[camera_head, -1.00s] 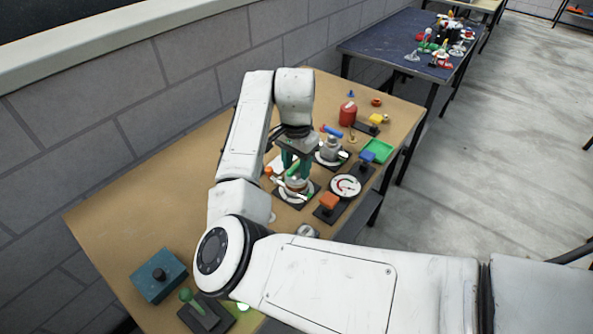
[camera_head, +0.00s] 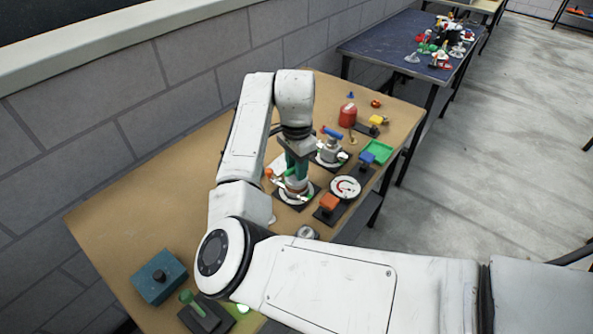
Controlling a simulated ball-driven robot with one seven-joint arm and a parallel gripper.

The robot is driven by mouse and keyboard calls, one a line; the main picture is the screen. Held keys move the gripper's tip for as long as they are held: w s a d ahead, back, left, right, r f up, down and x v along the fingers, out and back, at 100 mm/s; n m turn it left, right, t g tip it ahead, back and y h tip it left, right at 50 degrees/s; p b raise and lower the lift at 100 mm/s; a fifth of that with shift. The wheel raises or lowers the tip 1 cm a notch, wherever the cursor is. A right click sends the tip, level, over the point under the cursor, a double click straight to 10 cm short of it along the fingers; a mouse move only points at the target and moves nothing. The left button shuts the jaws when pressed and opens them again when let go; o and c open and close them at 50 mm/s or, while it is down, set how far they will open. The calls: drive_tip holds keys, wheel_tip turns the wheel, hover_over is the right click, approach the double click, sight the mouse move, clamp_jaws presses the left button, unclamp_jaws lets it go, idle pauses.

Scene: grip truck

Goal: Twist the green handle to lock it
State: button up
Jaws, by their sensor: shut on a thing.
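The green handle (camera_head: 287,172) sits on a valve-like device with a round pale dial and black base (camera_head: 300,203), near the middle of the brown table. My gripper (camera_head: 296,179) points down over this device and is shut on the handle, with its teal fingers around it. The fingers hide most of the handle, so its exact angle is hard to tell.
A similar device with a blue handle (camera_head: 332,132) stands just behind. A round gauge (camera_head: 345,187) and an orange block on a black base (camera_head: 329,203) are close on the right. A green lever (camera_head: 187,297) and teal box (camera_head: 159,277) stand at the near left. The table's left middle is clear.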

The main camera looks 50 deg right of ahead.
drive_tip(key=m, duration=0.4)
drive_tip(key=shift+m, duration=0.3)
drive_tip(key=m, duration=0.4)
drive_tip(key=shift+b, duration=0.35)
drive_tip(key=m, duration=0.5)
drive_tip(key=shift+f+b, duration=0.1)
drive_tip(key=shift+b, duration=0.3)
drive_tip(key=m, duration=0.3)
drive_tip(key=shift+m+b, duration=0.3)
drive_tip(key=shift+b, duration=0.05)
drive_tip(key=o, duration=0.7)
drive_tip(key=shift+r+p, duration=3)
drive_tip(key=shift+r, duration=0.9)
